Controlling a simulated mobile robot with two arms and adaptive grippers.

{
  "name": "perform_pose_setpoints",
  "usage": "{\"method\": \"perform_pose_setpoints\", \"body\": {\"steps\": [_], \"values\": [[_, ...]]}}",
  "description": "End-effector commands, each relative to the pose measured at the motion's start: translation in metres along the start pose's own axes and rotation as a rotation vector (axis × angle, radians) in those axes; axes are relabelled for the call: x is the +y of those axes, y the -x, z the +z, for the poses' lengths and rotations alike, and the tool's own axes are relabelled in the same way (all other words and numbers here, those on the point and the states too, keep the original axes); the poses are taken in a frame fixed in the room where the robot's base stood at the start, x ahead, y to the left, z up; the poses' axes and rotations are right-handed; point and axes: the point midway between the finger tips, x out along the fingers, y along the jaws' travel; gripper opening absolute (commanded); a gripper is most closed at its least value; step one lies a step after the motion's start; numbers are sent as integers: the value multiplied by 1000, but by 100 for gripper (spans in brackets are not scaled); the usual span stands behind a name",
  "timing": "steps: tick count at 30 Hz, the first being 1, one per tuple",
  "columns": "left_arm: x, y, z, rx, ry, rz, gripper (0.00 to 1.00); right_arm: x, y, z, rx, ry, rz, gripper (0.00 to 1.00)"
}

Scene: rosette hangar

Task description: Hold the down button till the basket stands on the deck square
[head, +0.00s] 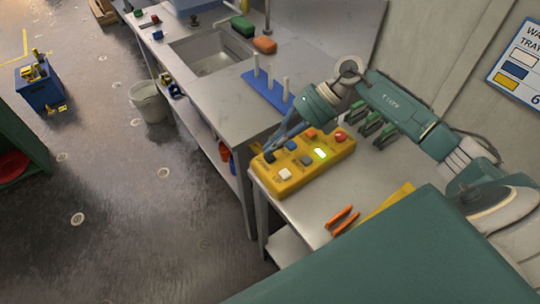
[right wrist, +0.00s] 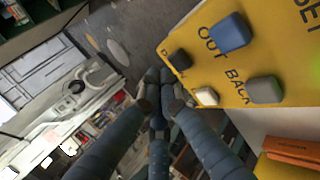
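A yellow button box (head: 318,169) lies on the bench. Its black button (head: 269,157) is at the left end; in the right wrist view this button (right wrist: 180,58) has a partly hidden label starting with D. Blue, grey and white buttons sit near it. My right gripper (head: 268,148) is empty, its fingers drawn together, tips down beside the black button. In the right wrist view the fingertips (right wrist: 159,98) are just left of the box edge; I cannot tell if they touch the button. I cannot clearly identify the basket or deck square. My left gripper is out of view.
A lit green button (head: 320,153) and a red button (head: 340,136) are on the box. Orange-handled pliers (head: 342,220) lie in front. A blue pegged rack (head: 267,92) stands behind. A blue bin (head: 40,92) and a pale bucket (head: 149,102) stand on the floor.

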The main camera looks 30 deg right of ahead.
Motion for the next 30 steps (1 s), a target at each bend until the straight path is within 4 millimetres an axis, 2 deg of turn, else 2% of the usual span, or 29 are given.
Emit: {"method": "perform_pose_setpoints", "body": {"steps": [6,30], "values": [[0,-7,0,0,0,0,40,-6,-6,0,0,0,-1,0],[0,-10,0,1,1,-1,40,-9,-9,0,0,0,0,0]]}}
